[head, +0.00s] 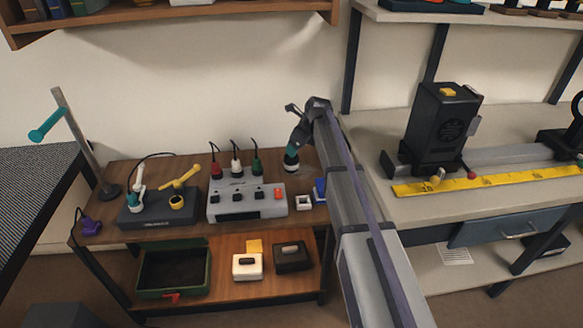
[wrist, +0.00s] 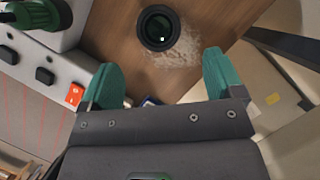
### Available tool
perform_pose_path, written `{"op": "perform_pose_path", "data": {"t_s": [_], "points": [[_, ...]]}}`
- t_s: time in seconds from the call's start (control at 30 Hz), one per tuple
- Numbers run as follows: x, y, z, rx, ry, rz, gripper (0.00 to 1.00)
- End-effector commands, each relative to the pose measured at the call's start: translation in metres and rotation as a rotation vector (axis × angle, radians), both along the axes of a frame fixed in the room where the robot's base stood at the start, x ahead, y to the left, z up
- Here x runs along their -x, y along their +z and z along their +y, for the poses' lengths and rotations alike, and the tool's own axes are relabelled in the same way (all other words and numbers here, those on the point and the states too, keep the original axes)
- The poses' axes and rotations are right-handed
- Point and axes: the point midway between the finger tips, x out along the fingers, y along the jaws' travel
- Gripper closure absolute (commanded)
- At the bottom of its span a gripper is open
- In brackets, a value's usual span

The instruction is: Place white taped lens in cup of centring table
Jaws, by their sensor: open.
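My gripper (wrist: 162,80) is open and empty in the wrist view, with its two green fingertips apart. A black round ring with dark glass (wrist: 158,28) lies on the wooden bench top ahead of the fingertips, apart from them. I cannot see white tape on it, so I cannot tell whether it is the taped lens. In the head view my gripper (head: 292,156) is small and low over the right end of the wooden bench. I cannot pick out a centring table or its cup for sure.
A grey control box (head: 246,201) with several cables stands left of my gripper. A small white-framed block (head: 304,202) and a blue item (head: 320,188) are close by. A pale patch (wrist: 175,54) marks the bench.

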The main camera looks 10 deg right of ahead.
Motion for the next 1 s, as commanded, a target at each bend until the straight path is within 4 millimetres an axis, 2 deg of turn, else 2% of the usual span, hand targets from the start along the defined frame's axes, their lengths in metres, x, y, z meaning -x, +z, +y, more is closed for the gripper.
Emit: {"op": "perform_pose_path", "data": {"t_s": [0.03,0.1,0.3,0.57,0.8,1.0], "points": [[-0.004,-0.023,0.003,0.0,0.001,0.0,0.13],[-0.008,-0.033,0.007,0.0,0.001,0.0,0.13],[-0.01,-0.035,0.009,0.001,0.002,0.0,0.13],[-0.024,-0.081,0.022,0.002,0.003,0.0,0.13],[-0.025,-0.078,0.024,0.001,0.002,0.0,0.13],[-0.025,-0.078,0.024,0.001,0.002,0.0,0.31]]}}
